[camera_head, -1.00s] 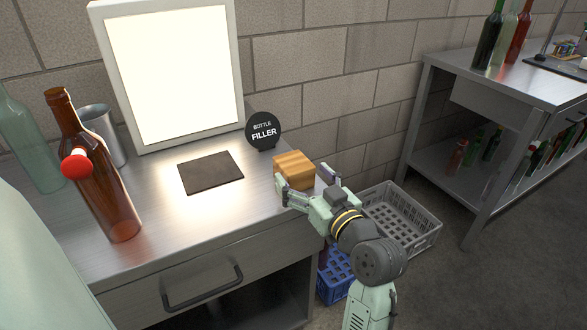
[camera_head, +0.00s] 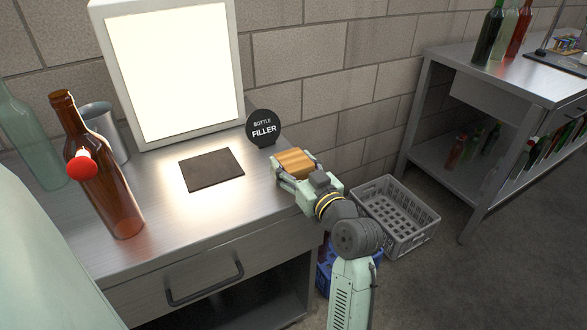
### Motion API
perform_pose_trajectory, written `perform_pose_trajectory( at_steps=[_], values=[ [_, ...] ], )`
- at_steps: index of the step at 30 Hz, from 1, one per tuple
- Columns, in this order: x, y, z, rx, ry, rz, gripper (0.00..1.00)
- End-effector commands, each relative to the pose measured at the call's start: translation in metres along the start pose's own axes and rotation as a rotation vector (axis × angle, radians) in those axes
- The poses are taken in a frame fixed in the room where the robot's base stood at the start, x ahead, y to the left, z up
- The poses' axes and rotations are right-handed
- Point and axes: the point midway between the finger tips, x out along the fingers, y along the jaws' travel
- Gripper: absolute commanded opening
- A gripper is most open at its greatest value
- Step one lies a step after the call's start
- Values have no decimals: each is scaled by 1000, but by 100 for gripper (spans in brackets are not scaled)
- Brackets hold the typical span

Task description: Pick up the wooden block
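The wooden block (camera_head: 295,162) is light brown and striped. It is at the right end of the steel bench (camera_head: 222,213), near the corner. My gripper (camera_head: 294,169) reaches it from the front right, with a finger on each side of the block. Whether the fingers press on the block cannot be made out. The block's lower part is hidden behind my gripper, so I cannot tell whether it rests on the bench.
A dark mat (camera_head: 211,169) lies left of the block, before a lit panel (camera_head: 172,73). A round "Bottle Filler" sign (camera_head: 263,127) stands behind the block. A grey crate (camera_head: 398,216) is on the floor.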

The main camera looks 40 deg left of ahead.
Motion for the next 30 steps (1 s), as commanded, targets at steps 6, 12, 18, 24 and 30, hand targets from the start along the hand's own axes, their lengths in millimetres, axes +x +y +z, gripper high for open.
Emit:
perform_pose_trajectory(
  at_steps=[6, 12, 18, 24, 30],
  values=[
    [0, 0, 0, 0, 0, 0, 44],
    [0, 0, 0, 0, 0, 0, 31],
    [0, 0, -1, 0, 1, 0, 24],
    [0, 0, -2, -1, 2, 0, 24],
    [0, 0, -16, -4, 4, 0, 24]
  ],
)
